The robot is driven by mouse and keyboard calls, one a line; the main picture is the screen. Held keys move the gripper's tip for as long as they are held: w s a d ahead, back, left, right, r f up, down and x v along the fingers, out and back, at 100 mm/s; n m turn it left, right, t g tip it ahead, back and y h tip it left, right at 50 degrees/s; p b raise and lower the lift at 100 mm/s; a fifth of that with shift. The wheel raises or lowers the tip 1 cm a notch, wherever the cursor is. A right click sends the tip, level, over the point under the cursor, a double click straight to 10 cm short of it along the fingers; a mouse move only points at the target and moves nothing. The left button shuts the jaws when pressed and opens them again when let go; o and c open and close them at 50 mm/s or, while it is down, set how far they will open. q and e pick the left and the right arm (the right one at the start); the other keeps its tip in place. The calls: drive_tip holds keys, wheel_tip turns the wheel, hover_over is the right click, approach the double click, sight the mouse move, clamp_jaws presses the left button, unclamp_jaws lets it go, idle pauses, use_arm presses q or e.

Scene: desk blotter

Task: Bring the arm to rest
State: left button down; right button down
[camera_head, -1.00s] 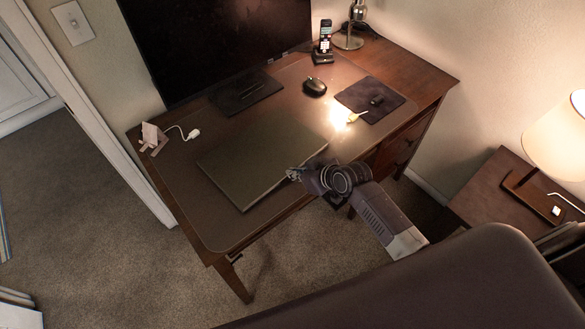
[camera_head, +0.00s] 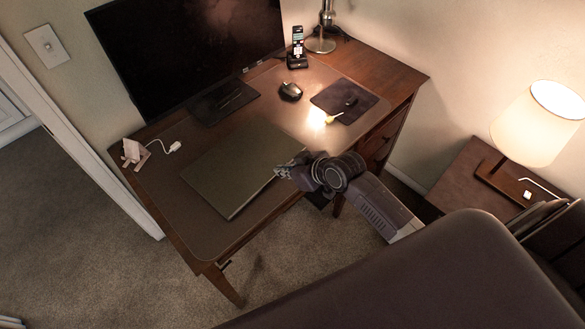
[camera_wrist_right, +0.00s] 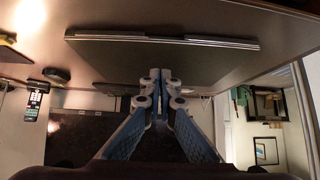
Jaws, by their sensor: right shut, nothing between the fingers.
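My right gripper (camera_head: 286,171) is in the head view, in front of the desk's near edge beside the laptop's right corner. It is shut and empty. In the right wrist view its fingertips (camera_wrist_right: 160,75) are together, with the laptop (camera_wrist_right: 160,50) beyond them. The closed dark laptop (camera_head: 238,166) lies on the desk blotter (camera_head: 205,238). I cannot tell how far the fingertips are from it. My left gripper is not in view.
On the wooden desk (camera_head: 395,80) are a monitor (camera_head: 190,55), a phone (camera_head: 297,47), a mouse (camera_head: 290,91), a dark pad (camera_head: 365,104) and a small white object (camera_head: 134,153). A lit lamp (camera_head: 538,122) stands on the right side table (camera_head: 470,180). Carpet (camera_head: 80,230) is free at left.

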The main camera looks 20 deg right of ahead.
drive_tip(key=shift+v, duration=2.65)
drive_tip(key=s+d+f+m+g+h+b, duration=0.15)
drive_tip(key=s+f, duration=0.35)
drive_tip(key=f, duration=0.6)
drive_tip(key=s+d+f+m+g+h+b, duration=0.1)
drive_tip(key=s+d+f, duration=0.3)
drive_tip(key=f, duration=0.7)
drive_tip(key=s+d+f+m+g+h+b, duration=0.1)
drive_tip(key=s+f, duration=0.4)
drive_tip(key=f, duration=0.6)
drive_tip(key=s+a+f+g+b, duration=0.1)
drive_tip(key=s+f, duration=0.4)
drive_tip(key=s, duration=0.4)
drive_tip(key=s+a+f+g, duration=0.1)
drive_tip(key=s+a+f, duration=0.1)
drive_tip(key=s+f, duration=0.4)
drive_tip(key=s+a+f+n+g+b, duration=0.1)
drive_tip(key=s+f, duration=0.4)
drive_tip(key=s, duration=0.9)
drive_tip(key=shift+a+f+g+b, duration=0.3)
drive_tip(key=shift+g, duration=0.25)
